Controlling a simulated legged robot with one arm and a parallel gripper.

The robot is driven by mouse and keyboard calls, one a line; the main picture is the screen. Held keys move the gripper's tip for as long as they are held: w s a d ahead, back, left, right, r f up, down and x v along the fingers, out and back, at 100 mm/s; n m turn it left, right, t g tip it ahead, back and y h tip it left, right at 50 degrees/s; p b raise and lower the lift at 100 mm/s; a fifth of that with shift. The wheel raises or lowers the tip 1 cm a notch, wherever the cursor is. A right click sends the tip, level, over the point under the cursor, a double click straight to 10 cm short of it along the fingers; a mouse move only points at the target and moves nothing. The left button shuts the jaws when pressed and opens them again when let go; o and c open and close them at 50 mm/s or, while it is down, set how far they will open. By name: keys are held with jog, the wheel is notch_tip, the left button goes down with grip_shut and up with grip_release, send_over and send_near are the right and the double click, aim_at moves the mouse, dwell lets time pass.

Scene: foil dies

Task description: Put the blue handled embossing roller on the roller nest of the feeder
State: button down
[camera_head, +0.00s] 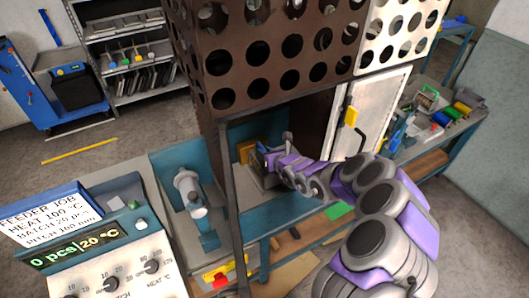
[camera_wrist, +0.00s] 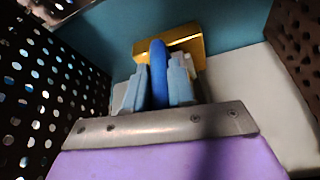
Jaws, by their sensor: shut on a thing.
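In the wrist view, my gripper (camera_wrist: 157,90) is shut on an upright blue handle (camera_wrist: 158,72), which stands between its pale blue-grey fingers. The rest of the embossing roller is hidden or too dark to make out. A gold block (camera_wrist: 190,42) is just behind the fingers; I cannot tell whether the roller touches it. In the head view, my gripper (camera_head: 266,160) reaches left under the perforated housing, beside the same gold block (camera_head: 246,150). The feeder's control panel (camera_head: 100,250) is at the lower left. I cannot clearly make out the roller nest.
The brown perforated housing (camera_head: 270,60) hangs above my gripper, and a dark post (camera_head: 235,220) stands left of it. Perforated walls (camera_wrist: 50,90) flank the gripper on both sides. A white door (camera_head: 365,115) is behind my arm. A workbench with tools (camera_head: 440,125) is at right.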

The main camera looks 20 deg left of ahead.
jog(key=shift+f, duration=0.3)
jog(key=c, duration=0.9)
grip_release()
jog(key=shift+f, duration=0.1)
jog(key=shift+s+d+r, duration=0.2)
jog(key=shift+d+r, duration=0.05)
jog(key=shift+d, duration=0.15)
jog(key=p+v, duration=0.4)
jog(key=v, duration=1.2)
jog(key=shift+s+d, duration=0.1)
